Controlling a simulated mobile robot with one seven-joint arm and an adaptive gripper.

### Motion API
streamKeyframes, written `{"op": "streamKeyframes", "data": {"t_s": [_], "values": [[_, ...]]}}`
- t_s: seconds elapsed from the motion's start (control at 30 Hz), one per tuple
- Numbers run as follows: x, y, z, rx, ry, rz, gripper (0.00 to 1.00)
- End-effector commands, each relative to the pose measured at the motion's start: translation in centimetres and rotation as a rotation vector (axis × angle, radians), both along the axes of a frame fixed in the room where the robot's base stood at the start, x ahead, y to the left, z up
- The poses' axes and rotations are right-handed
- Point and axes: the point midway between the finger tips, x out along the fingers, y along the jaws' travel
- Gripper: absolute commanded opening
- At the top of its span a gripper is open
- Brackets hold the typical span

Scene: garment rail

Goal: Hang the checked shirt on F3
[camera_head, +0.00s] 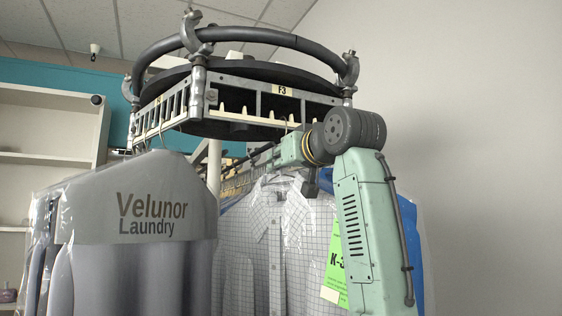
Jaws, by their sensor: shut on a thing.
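The checked shirt (262,240), white with a dark grid and in clear plastic, hangs upright in the middle, below the carousel. A bright green tag (337,265) reading "K-3" shows at its right side, partly behind my arm. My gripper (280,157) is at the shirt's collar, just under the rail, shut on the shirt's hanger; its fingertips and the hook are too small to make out. The F3 label (282,90) is on the front right face of the round carousel, above my gripper. Below it runs a row of pale teeth (262,117).
A grey "Velunor Laundry" garment cover (160,195) hangs left of the shirt, from the carousel's left face. A blue garment (404,225) is behind my arm. A rail with several hangers (237,183) runs behind the shirt. White shelves (45,140) stand far left; the right is clear.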

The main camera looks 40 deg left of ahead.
Motion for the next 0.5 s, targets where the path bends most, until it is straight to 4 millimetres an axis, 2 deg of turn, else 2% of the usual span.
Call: {"op": "streamKeyframes", "data": {"t_s": [0.37,0.4,0.5], "values": [[-0.05,-0.04,-0.28,0.001,-0.002,0.0,0.0],[-0.06,-0.03,-0.27,0.001,-0.002,0.0,0.18],[-0.06,-0.03,-0.28,0.001,-0.002,0.0,0.25]]}}
